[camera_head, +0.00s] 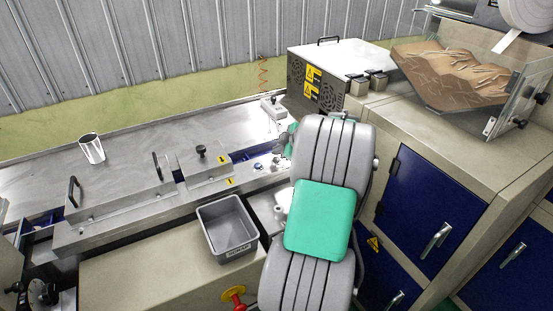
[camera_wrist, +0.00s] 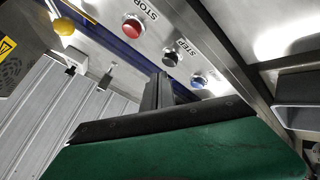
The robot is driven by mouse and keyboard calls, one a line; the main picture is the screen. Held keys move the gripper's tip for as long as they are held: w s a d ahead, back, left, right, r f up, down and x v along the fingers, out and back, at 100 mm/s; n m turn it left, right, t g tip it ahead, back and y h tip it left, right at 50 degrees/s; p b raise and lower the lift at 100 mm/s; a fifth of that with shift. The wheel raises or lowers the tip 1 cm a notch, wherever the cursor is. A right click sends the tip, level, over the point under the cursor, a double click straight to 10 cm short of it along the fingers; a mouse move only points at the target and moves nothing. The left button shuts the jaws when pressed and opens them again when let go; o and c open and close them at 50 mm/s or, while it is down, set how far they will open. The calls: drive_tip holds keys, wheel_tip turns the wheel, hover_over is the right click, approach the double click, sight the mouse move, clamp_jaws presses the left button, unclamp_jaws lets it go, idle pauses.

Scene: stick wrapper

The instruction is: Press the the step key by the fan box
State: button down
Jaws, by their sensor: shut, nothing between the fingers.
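In the wrist view, the step key (camera_wrist: 170,57) is a small dark round button with the label STEP beside it. It sits on a bright metal panel between a red STOP button (camera_wrist: 131,28) and a blue button (camera_wrist: 198,80). My gripper (camera_wrist: 158,80) is shut and empty, its dark fingertips close below the step key in the picture. I cannot tell whether they touch it. The fan box (camera_head: 325,68), grey with fan grilles and yellow warning labels, stands behind my arm in the head view. My arm hides most of the gripper and the key there.
A yellow button (camera_wrist: 64,26) sits farther along the panel in the wrist view. In the head view, a grey bin (camera_head: 228,228) stands left of my arm, and a metal cup (camera_head: 91,148) stands on the machine's bed. Blue-doored cabinets (camera_head: 432,215) are on the right.

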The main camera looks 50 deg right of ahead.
sight(278, 160)
idle(0.5)
drive_tip(key=shift+f+b, duration=0.45)
drive_tip(key=shift+b, duration=0.35)
drive_tip(key=shift+f+b, duration=0.45)
drive_tip(key=shift+b, duration=0.1)
idle(0.3)
drive_tip(key=shift+r, duration=0.9)
drive_tip(key=shift+r+p, duration=1.2)
drive_tip(key=shift+r, duration=1.35)
